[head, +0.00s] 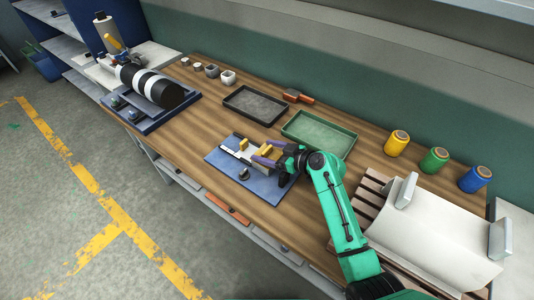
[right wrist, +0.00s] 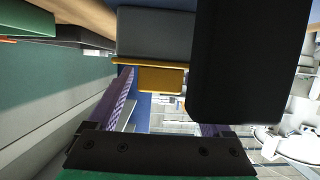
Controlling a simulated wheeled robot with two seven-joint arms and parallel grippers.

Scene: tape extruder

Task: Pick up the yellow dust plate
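A blue base plate (head: 228,171) on the wooden bench carries a grey fixture with two small yellow parts, one (head: 244,144) on its left and one (head: 266,149) between my fingertips. In the right wrist view a yellow plate (right wrist: 160,79) with a thin wide edge shows ahead, under a grey block. I take it for the dust plate. My right gripper (head: 268,153) has its purple fingers spread around the right yellow part. In the wrist view a black block hides much of the right finger, so contact is unclear. My left gripper is out of view.
A dark tray (head: 254,119) and a green tray (head: 342,149) stand behind the fixture. Yellow, green and blue spools (head: 434,161) stand at the right. A white sheet on a slatted rack (head: 440,230) is at the front right. A black-and-white roller (head: 152,86) is at the far left.

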